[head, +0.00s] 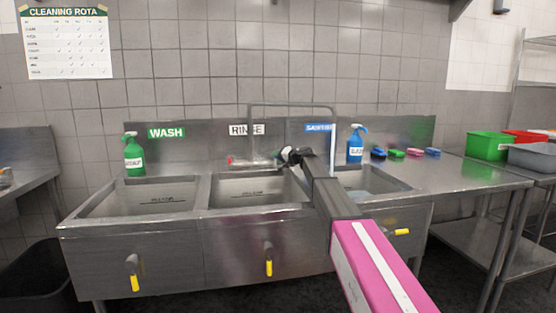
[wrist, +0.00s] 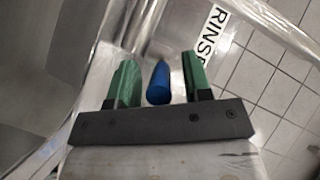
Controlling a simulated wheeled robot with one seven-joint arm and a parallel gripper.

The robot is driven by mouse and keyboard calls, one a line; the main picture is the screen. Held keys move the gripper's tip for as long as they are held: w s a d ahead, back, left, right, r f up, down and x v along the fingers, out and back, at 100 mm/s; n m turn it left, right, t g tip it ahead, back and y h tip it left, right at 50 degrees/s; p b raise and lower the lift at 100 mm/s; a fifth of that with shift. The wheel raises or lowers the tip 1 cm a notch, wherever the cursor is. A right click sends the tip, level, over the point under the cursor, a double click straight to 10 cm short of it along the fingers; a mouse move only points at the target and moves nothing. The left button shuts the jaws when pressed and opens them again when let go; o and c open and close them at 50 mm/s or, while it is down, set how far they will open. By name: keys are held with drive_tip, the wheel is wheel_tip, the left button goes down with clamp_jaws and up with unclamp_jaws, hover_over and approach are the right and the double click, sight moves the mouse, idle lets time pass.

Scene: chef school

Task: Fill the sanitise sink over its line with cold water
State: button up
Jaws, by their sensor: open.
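The sanitise sink (head: 402,190) is the right-hand basin in the head view, partly hidden by my arm. Pale bluish water seems to show inside it; its fill line cannot be made out. The swivel spout (head: 290,105) arches over to this basin, and a pale stream seems to fall from its end (head: 332,150). My gripper (head: 290,155) is at the back of the rinse sink (head: 250,190). In the wrist view, its green fingers (wrist: 159,62) are open, one on each side of the blue tap handle (wrist: 158,85), with gaps showing. The red tap handle (head: 231,160) is to the left.
The wash sink (head: 150,197) is at left. Yellow-handled drain valves (head: 268,268) project from the sink fronts. A green spray bottle (head: 133,153) and a blue one (head: 356,143) stand on the back ledge. Sponges (head: 396,153) and a green crate (head: 487,146) are at right.

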clamp_jaws()
drive_tip(key=shift+s+a+m+t+h, duration=0.2)
drive_tip(key=shift+a+m+t+h, duration=0.15)
drive_tip(key=shift+m+t+h, duration=0.35)
drive_tip(key=shift+s+a+m+t+h, duration=0.15)
drive_tip(key=shift+a+m+t+h, duration=0.2)
drive_tip(key=shift+m+t+h, duration=0.35)
drive_tip(key=shift+s+a+m+t+h, duration=0.2)
drive_tip(key=shift+a+m+t+h, duration=0.15)
drive_tip(key=shift+m+t+h, duration=0.3)
unclamp_jaws()
